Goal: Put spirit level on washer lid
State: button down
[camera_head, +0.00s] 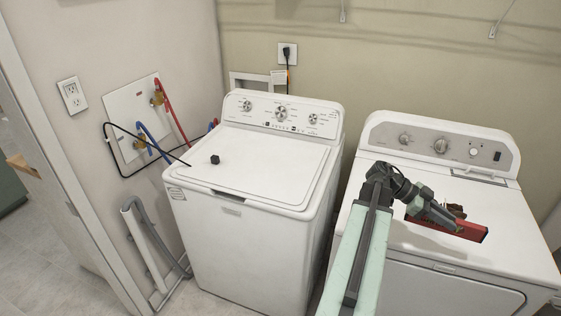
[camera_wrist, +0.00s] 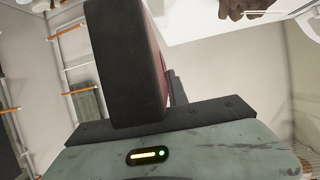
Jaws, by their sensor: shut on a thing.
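The red spirit level (camera_head: 468,231) is held over the top of the right-hand machine. My gripper (camera_head: 440,216) is shut on it; a shadow lies on the white top below. In the wrist view, the spirit level (camera_wrist: 128,65) shows a broad dark face and a red side, standing up from my gripper (camera_wrist: 150,112). The washer lid (camera_head: 262,172) is the flat white top of the left-hand machine. A small black cube (camera_head: 215,160) sits near its left side; the rest of the lid is bare.
The white dryer (camera_head: 512,208) stands right of the washer, with a narrow gap between them. A dark reddish-brown thing (camera_head: 456,210) shows behind my gripper, partly hidden; its kind is unclear. Hoses (camera_head: 172,110) and a black cord run along the wall left of the washer.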

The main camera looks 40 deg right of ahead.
aim_at(255, 159)
jog(key=i, duration=1.75)
jog(key=u, duration=0.7)
jog(key=k, duration=0.85)
jog(key=u, duration=0.25)
jog(key=i, duration=0.8)
